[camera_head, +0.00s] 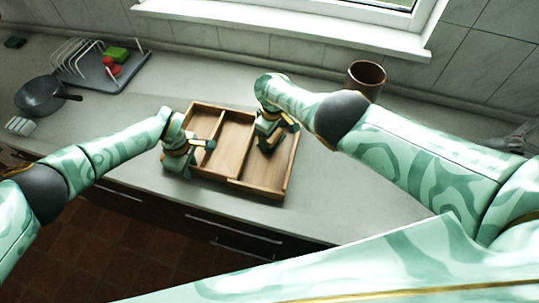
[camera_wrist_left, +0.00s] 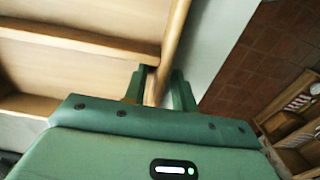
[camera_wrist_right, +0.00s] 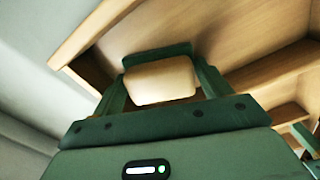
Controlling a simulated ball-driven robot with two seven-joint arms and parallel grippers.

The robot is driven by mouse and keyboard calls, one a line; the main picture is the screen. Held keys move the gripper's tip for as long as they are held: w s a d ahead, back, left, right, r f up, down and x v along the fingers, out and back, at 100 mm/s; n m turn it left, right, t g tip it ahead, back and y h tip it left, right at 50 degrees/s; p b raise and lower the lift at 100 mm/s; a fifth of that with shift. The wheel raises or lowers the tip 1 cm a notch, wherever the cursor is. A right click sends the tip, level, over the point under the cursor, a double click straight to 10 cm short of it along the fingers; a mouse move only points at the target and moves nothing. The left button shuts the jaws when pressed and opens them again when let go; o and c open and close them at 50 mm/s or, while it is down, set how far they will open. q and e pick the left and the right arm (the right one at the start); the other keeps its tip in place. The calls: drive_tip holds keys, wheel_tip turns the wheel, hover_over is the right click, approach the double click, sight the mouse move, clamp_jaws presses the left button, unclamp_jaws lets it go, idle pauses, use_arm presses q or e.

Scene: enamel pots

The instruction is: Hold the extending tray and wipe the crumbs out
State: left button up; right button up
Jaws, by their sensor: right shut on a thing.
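The wooden extending tray (camera_head: 262,189) lies on the counter, with dividers between its compartments. My left gripper (camera_head: 196,147) is at its left end. In the left wrist view its two fingers (camera_wrist_left: 160,90) stand apart on either side of the tray's wall (camera_wrist_left: 172,45). My right gripper (camera_head: 268,143) is over the right part of the tray. In the right wrist view it is shut on a cream block, seemingly a sponge (camera_wrist_right: 160,82), low over the tray floor (camera_wrist_right: 240,35). I cannot make out any crumbs.
A brown pot (camera_head: 366,77) stands behind the tray to the right. A dark pan (camera_head: 42,95) and a dish rack (camera_head: 100,70) with green and red items are at the far left. The counter's front edge runs close before the tray.

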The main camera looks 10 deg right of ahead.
use_arm(q)
drive_tip(key=shift+r, duration=0.1)
use_arm(e)
drive_tip(key=shift+s+f, duration=0.1)
drive_tip(key=shift+s, duration=0.05)
use_arm(q)
wheel_tip(320, 180, up, 7)
drive_tip(key=p, duration=0.5)
use_arm(e)
drive_tip(key=r, duration=0.6)
drive_tip(key=shift+w, duration=0.2)
use_arm(q)
drive_tip(key=o, duration=0.6)
drive_tip(key=shift+c, duration=0.2)
use_arm(e)
drive_tip(key=shift+r, duration=0.1)
use_arm(q)
wheel_tip(320, 180, up, 18)
drive_tip(key=p, duration=0.4)
drive_tip(key=shift+p, duration=0.3)
use_arm(e)
wheel_tip(320, 180, up, 4)
drive_tip(key=shift+r, duration=0.2)
